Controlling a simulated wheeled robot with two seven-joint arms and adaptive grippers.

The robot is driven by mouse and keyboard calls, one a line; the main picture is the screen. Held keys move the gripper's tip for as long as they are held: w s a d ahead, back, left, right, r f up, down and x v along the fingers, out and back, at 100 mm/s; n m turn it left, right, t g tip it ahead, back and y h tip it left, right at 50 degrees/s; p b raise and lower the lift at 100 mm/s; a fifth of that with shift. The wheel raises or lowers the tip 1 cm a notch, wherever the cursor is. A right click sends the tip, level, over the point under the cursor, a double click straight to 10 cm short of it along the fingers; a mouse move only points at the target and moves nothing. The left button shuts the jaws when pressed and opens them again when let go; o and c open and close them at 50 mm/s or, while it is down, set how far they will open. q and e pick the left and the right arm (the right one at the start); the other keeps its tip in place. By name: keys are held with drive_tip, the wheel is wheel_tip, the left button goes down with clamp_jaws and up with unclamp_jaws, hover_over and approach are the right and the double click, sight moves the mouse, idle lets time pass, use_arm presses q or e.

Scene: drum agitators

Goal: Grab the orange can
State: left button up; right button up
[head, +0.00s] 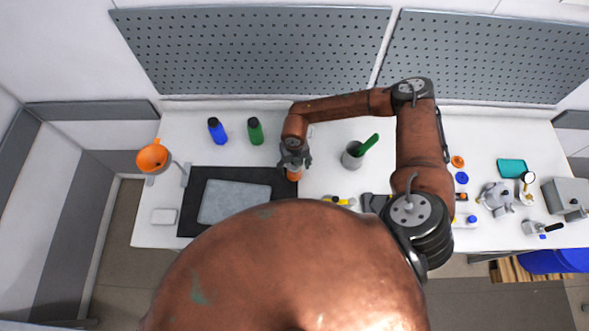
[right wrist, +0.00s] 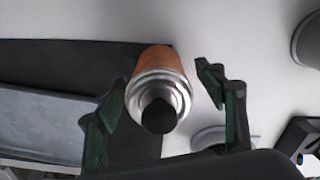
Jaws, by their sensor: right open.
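The orange can (right wrist: 159,62) stands between the two fingers of my right gripper (right wrist: 160,95) in the right wrist view, its silver neck and black cap facing the camera. The fingers are open, with a gap on the can's right and the left finger close to its side. In the head view my right gripper (head: 295,160) is over the can (head: 294,175), hiding most of it; only its orange side shows, at the right edge of the black mat. My left gripper is not in view.
The black mat (head: 190,215) holds a grey tray (head: 234,186). A blue bottle (head: 216,131) and a green bottle (head: 255,132) stand behind it. A grey cup (head: 352,156) with a green handle is to the right. Bare white table lies between can and cup.

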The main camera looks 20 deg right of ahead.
drive_tip(key=shift+c, duration=0.4)
drive_tip(key=c, duration=1.3)
drive_tip(key=shift+w+r, duration=0.1)
